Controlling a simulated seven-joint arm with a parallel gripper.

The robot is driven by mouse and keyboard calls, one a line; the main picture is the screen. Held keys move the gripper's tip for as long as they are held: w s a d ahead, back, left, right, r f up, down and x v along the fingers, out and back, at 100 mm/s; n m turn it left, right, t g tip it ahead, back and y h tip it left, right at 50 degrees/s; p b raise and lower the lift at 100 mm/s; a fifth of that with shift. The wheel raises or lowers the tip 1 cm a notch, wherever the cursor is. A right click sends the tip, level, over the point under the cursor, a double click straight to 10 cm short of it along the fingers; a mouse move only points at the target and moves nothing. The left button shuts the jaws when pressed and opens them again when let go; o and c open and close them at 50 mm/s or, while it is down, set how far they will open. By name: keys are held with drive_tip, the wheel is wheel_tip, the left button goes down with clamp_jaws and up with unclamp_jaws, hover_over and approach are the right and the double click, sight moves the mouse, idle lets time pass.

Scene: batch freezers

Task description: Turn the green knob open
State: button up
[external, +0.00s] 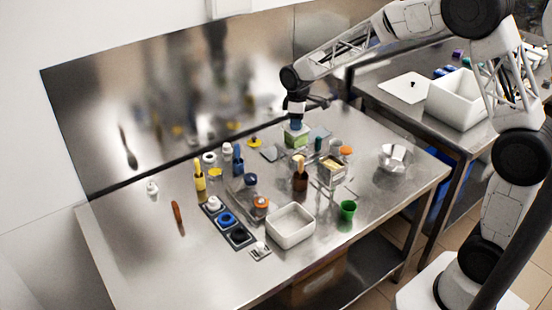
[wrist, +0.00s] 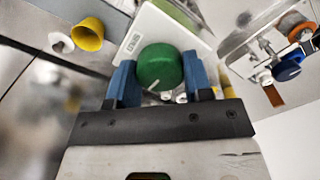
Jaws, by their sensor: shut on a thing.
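The green knob (wrist: 160,67) is round with a white mark near its lower edge. In the wrist view it sits between the two blue fingers of my gripper (wrist: 159,82), which is shut on it. The knob stands on a pale box (wrist: 140,35) with a small printed label. In the external view my gripper (external: 296,124) points down from above at the back of the steel table, over a small box with a green side (external: 296,138). The knob itself is hidden there by my gripper.
A yellow cone-shaped piece (wrist: 88,34) and a plate with a blue knob (wrist: 288,67) flank the box. Brown bottle (external: 300,180), white tray (external: 290,227), green cup (external: 348,210) and metal bowl (external: 393,157) stand on the table (external: 140,262). Its left front is mostly clear.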

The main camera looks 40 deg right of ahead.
idle(0.3)
drive_tip(key=o, duration=0.9)
drive_tip(key=shift+r, duration=0.1)
drive_tip(key=shift+r, duration=3.8)
